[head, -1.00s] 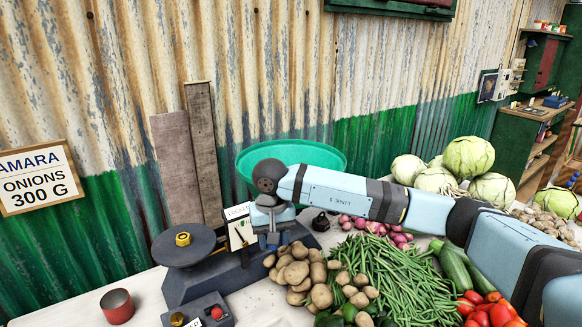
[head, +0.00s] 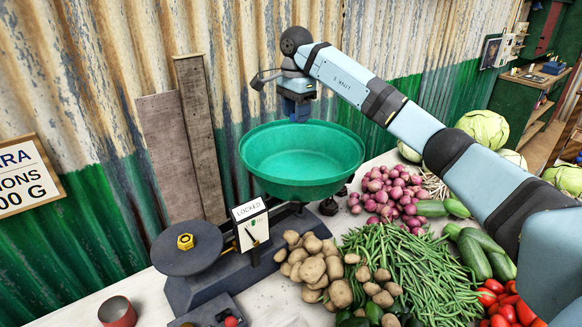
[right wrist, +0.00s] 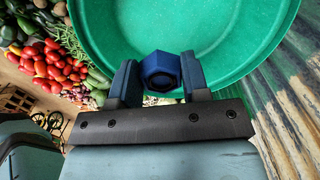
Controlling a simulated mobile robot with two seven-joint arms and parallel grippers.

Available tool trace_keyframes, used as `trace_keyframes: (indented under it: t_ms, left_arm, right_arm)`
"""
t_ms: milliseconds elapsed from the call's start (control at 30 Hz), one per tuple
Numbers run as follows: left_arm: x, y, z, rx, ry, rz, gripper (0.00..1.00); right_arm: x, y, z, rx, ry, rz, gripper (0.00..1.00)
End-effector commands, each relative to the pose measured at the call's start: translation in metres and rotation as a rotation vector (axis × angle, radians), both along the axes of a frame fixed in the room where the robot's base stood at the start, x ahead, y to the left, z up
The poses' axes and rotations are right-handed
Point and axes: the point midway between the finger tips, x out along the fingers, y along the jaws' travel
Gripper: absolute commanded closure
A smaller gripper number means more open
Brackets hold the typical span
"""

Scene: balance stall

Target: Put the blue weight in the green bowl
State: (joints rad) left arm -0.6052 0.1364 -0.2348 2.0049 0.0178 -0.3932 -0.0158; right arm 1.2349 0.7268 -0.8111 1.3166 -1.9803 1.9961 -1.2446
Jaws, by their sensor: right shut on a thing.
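The green bowl (head: 303,160) sits on the right side of the dark balance scale (head: 250,262) and looks empty. My right gripper (head: 299,112) is above the bowl's far rim, pointing down. In the right wrist view the blue weight (right wrist: 160,71), a hexagonal block, is between the two fingers of this gripper (right wrist: 160,78), which is shut on it. The bowl also shows in the right wrist view (right wrist: 240,50), beneath the weight. In the head view the weight is hard to tell from the gripper. My left gripper is not in view.
The scale's flat left plate (head: 186,246) carries a brass nut-shaped weight (head: 185,241). A card reading LOCKED (head: 250,225) stands in front of the bowl. Potatoes (head: 310,265), green beans (head: 395,265) and onions (head: 390,195) crowd the table. Wooden planks (head: 180,140) lean on the wall behind.

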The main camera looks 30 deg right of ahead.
Motion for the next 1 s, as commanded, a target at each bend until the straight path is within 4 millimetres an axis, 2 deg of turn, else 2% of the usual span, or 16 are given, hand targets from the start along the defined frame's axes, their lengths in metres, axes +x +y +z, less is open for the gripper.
trace_keyframes:
  t_ms: [167, 500, 600, 1000]
  left_arm:
    - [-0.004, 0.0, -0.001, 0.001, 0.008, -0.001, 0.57]
    - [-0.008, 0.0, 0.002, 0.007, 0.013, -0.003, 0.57]
    - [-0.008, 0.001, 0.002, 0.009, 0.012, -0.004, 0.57]
    - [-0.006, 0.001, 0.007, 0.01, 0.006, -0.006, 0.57]
  right_arm:
    - [-0.001, 0.0, -0.025, 0.001, 0.004, 0.001, 0.87]
    - [-0.001, 0.001, -0.115, 0.002, 0.006, 0.002, 0.87]
    - [-0.001, 0.001, -0.136, 0.002, 0.003, 0.002, 0.87]
    - [-0.001, 0.001, -0.176, 0.002, 0.002, 0.003, 0.87]
